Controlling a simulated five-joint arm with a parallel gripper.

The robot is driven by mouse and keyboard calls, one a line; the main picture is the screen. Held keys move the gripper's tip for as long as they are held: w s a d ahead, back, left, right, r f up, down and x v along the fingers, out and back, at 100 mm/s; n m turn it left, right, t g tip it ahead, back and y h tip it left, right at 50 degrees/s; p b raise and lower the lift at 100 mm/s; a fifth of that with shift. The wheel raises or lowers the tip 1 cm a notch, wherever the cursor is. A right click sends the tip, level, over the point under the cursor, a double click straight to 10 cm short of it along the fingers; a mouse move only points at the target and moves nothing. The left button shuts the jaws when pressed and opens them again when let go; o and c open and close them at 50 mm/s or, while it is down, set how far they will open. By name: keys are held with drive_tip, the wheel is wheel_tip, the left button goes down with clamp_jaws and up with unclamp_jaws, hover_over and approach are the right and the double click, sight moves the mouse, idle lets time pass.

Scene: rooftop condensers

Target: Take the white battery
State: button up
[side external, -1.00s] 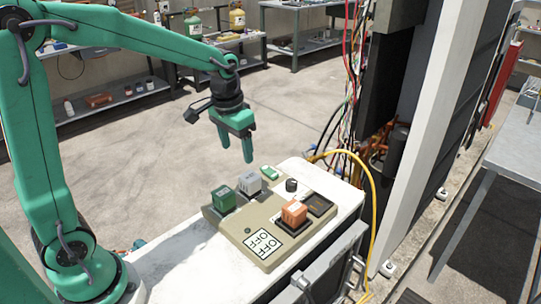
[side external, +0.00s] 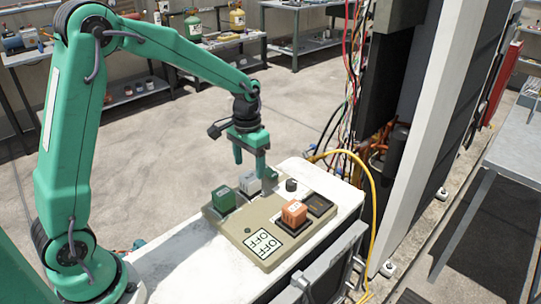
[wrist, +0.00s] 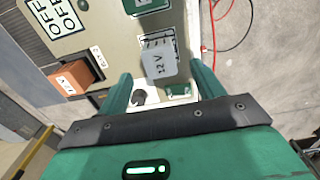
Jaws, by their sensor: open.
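The white battery (side external: 249,185) is a pale grey-white block on the beige panel, partly hidden by my gripper in the side external view. The gripper's fingers (wrist: 160,78) also show in the wrist view, one on each side of the battery's near end. I cannot tell whether they touch it.
A green block (side external: 223,199) stands left of the white battery, and an orange block (side external: 293,213) stands to the right. A black knob (side external: 291,185) sits near the panel's back edge. A yellow hose (side external: 372,190) curves along the right side.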

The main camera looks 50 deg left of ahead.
sight(250, 176)
drive_tip(key=shift+f, duration=0.25)
drive_tip(key=shift+f, duration=2.55)
drive_tip(key=c, duration=1.2)
drive_tip(key=shift+r, duration=0.1)
